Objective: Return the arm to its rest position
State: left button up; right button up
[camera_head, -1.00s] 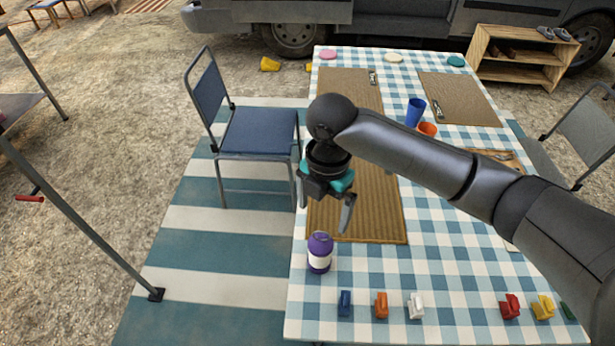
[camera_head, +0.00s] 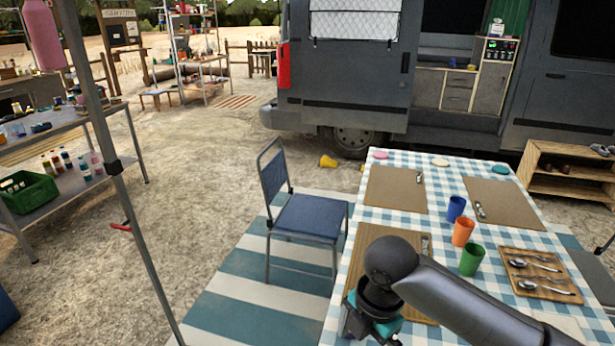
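My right arm comes in from the lower right over the checked table (camera_head: 391,225). Its dark rounded wrist is above the near woven mat (camera_head: 362,252). My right gripper (camera_head: 368,338), with teal parts, points down at the bottom edge of the view. Its finger bases stand apart and I see nothing held between them. The fingertips are cut off or hidden by the frame edge. My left gripper is not in view.
Blue (camera_head: 456,208), orange (camera_head: 463,231) and green (camera_head: 471,260) cups stand beside a wooden cutlery tray (camera_head: 512,273). A blue chair (camera_head: 307,217) stands left of the table. A grey pole (camera_head: 125,190) rises at left. The van (camera_head: 345,85) is behind.

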jog(key=s+a+f+m+t+y, duration=0.25)
jog(key=s+a+m, duration=0.25)
jog(key=m, duration=0.3)
jog(key=s+d+f+m+h, duration=0.3)
jog(key=s+d+m, duration=0.8)
jog(key=m, duration=0.4)
notch_tip(320, 180, down, 24)
jog(key=s, duration=0.2)
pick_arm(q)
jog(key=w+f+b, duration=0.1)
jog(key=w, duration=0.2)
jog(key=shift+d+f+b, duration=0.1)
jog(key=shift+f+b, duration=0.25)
pick_arm(e)
jog(key=s+d+f+g, duration=0.2)
jog(key=s+d+f, duration=0.1)
jog(key=s+f, duration=1)
jog(key=shift+s+d, duration=0.25)
jog(key=shift+s, duration=0.65)
